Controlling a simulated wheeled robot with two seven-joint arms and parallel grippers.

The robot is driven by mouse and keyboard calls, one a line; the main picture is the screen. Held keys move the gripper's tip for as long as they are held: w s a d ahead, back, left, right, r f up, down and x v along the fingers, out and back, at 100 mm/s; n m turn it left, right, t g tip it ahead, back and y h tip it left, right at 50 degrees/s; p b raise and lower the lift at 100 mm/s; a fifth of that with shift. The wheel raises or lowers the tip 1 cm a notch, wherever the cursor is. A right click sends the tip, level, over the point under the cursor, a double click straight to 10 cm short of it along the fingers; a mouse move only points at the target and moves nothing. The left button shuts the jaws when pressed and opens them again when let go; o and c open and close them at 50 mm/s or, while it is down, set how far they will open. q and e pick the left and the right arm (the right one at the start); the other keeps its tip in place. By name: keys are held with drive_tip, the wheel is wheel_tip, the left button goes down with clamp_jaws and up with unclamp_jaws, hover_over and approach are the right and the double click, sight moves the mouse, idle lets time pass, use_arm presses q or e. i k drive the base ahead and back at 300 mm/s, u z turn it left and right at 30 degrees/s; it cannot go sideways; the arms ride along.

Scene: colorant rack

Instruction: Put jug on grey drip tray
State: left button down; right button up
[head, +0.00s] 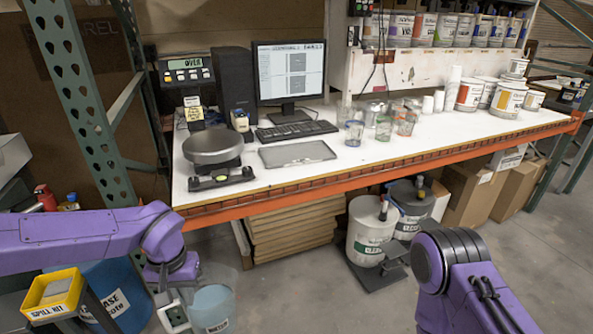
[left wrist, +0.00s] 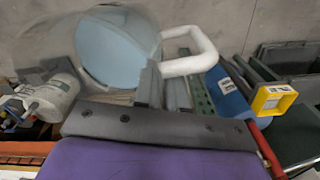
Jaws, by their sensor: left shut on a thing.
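The jug (head: 211,308) is clear, with pale blue contents and a label, and shows low at the left in the head view. My left gripper (head: 170,284) is shut on its white handle, below and in front of the table. In the left wrist view the jug (left wrist: 113,52) fills the upper left, with its handle (left wrist: 203,52) at the fingers. The grey drip tray (head: 297,154) lies flat and empty on the white table, in front of the keyboard. My right arm shows at the lower right, but its gripper is out of view.
A scale (head: 213,149) stands left of the tray and several clear cups (head: 384,128) stand right of it. The table's orange front beam (head: 340,174) lies between jug and tray. A blue barrel (head: 128,290) and a yellow spill-kit box (head: 51,294) are left of the jug.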

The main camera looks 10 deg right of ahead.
sight(295, 154)
drive_tip(key=k, duration=0.55)
drive_tip(key=z, duration=1.1)
drive_tip(key=i, duration=1.2)
drive_tip(key=u, duration=0.15)
